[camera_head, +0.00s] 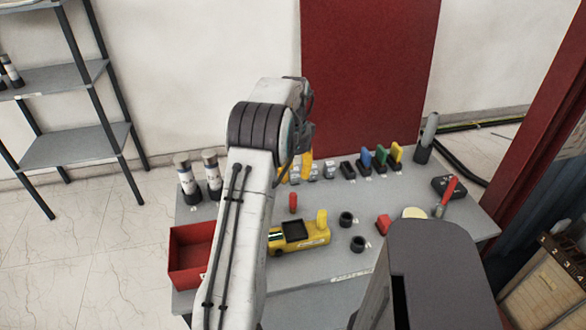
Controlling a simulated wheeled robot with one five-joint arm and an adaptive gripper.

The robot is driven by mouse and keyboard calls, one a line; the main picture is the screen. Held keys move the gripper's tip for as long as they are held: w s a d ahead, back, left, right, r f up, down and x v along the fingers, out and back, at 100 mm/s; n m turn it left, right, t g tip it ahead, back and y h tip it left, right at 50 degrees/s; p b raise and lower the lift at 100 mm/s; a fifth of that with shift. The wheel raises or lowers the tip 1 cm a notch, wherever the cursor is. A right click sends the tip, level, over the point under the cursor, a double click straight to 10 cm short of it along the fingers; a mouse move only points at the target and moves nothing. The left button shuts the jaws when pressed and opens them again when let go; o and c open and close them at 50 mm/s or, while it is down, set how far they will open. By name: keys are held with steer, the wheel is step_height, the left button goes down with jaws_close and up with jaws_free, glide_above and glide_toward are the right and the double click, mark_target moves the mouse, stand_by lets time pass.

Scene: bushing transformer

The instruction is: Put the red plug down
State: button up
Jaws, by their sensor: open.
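A small red plug (293,203) stands upright on the grey table, behind the yellow device. My gripper (296,172) is partly hidden behind my arm. Yellow parts that look like its fingers show apart, just behind and above the red plug in the picture. It looks open, with nothing seen between the fingers. The red plug looks apart from it, but the exact gap cannot be told from this view.
A yellow device (302,236), black rings (346,219), a red block (383,224) and a red bin (190,248) are on the table (330,195). Several coloured pieces (380,158) line the back. Two cylinders (211,170) stand at left. A red-handled tool (447,191) lies at right.

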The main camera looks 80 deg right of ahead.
steer(key=w+a+r+n+h, duration=0.1)
steer(key=w+a+r+n, duration=0.35)
steer(key=w, duration=0.45)
steer(key=w+a+r+n, duration=0.3)
steer(key=w+a+r, duration=0.2)
steer(key=w, duration=0.4)
steer(key=w+a+r+n+t, duration=0.1)
steer(key=w+a+n, duration=0.25)
steer(key=a, duration=0.35)
steer(key=w+a+r+n, duration=0.2)
steer(key=w+a+n, duration=0.1)
steer(key=w+a, duration=0.25)
steer(key=a+n+t, duration=0.1)
steer(key=a+n, duration=0.6)
steer(key=a, duration=0.8)
steer(key=s+a+f+n, duration=0.2)
steer(key=s+a+n, duration=0.1)
steer(key=a+n, duration=0.2)
steer(key=s+a+f+n+t, duration=0.1)
steer(key=s+a+n, duration=0.3)
steer(key=a, duration=0.5)
steer(key=shift+a+f+n+t+y, duration=0.3)
steer(key=shift+f+n+y, duration=0.1)
steer(key=shift+n, duration=0.4)
